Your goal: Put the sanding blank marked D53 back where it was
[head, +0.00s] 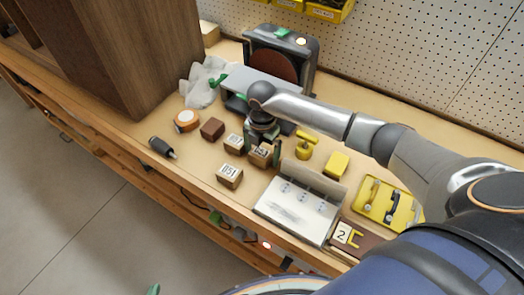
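Several small wooden blocks stand on the bench. The front one (230,176) has a white label that looks like 851 or B51. Another labelled block (235,143) stands behind it, its marking too small to read surely. A plain dark brown block (212,128) stands at the back left. I cannot pick out D53 for certain. Only a green tip of my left gripper (152,290) shows at the bottom edge.
A disc sander (281,55) stands behind. A tape roll (187,120) and a black-handled tool (162,147) lie left. A dark cabinet (115,50) bounds the left.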

